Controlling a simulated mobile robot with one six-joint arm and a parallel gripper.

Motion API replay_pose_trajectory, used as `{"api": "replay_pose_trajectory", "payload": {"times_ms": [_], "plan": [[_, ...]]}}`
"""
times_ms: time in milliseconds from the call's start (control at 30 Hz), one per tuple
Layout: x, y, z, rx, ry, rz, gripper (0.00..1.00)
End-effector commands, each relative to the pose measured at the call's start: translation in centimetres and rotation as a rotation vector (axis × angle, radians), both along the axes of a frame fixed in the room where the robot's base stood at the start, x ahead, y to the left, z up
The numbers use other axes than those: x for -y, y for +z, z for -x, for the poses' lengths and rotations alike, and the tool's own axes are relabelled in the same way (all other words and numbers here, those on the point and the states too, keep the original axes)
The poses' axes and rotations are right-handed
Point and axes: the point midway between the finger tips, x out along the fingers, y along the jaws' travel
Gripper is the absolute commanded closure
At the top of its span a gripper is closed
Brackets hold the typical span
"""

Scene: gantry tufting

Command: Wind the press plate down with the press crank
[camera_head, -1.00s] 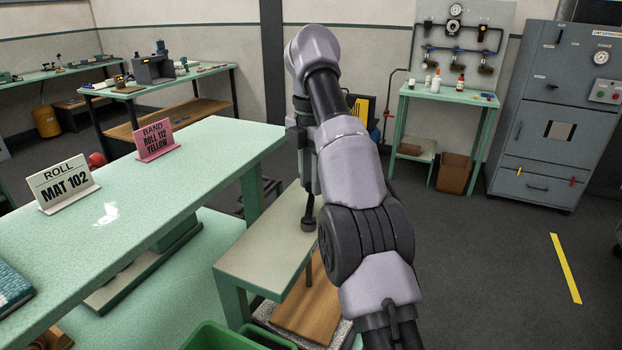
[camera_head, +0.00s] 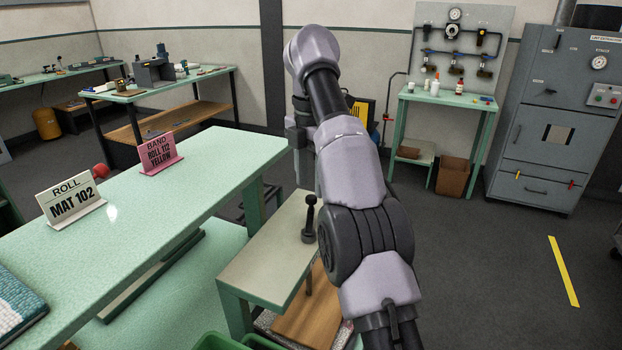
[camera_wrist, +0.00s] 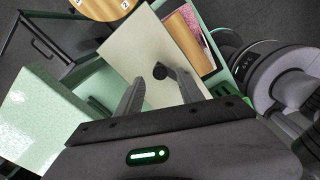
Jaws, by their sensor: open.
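The press crank (camera_head: 309,220) is a black handle with a round knob. It stands upright at the right edge of the cream top of the green press (camera_head: 262,262). In the wrist view the crank's knob (camera_wrist: 160,71) shows near the tips of my gripper (camera_wrist: 157,79). My gripper is open, with one finger on each side of the knob in the picture; I see no contact, and the height gap cannot be told. In the head view my arm hides most of the gripper. A wooden plate (camera_head: 300,318) lies low under the top, below a thin dark rod.
A long green table (camera_head: 150,215) with a MAT 102 sign (camera_head: 70,201) and a pink BAND sign (camera_head: 160,152) stands to the left. A green bin (camera_head: 225,342) is at the bottom edge. The floor to the right is clear, with a yellow stripe (camera_head: 563,272).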

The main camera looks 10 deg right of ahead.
Motion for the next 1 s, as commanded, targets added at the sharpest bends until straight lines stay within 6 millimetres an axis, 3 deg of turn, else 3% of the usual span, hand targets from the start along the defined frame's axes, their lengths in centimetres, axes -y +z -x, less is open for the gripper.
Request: {"api": "replay_pose_trajectory", "payload": {"times_ms": [33, 100, 533, 667, 900, 1000], "plan": [[0.0, 2.1, 0.0, 0.0, 0.0, 0.0, 0.55], [0.0, 3.8, 0.0, 0.0, 0.0, 0.0, 0.55], [0.0, 13.4, 0.0, -0.001, 0.0, -0.001, 0.55], [0.0, 14.6, 0.0, -0.001, 0.0, -0.001, 0.55], [0.0, 14.3, 0.0, -0.001, 0.0, -0.001, 0.55], [-0.5, 14.4, 0.1, -0.011, 0.038, 0.007, 0.73]]}}
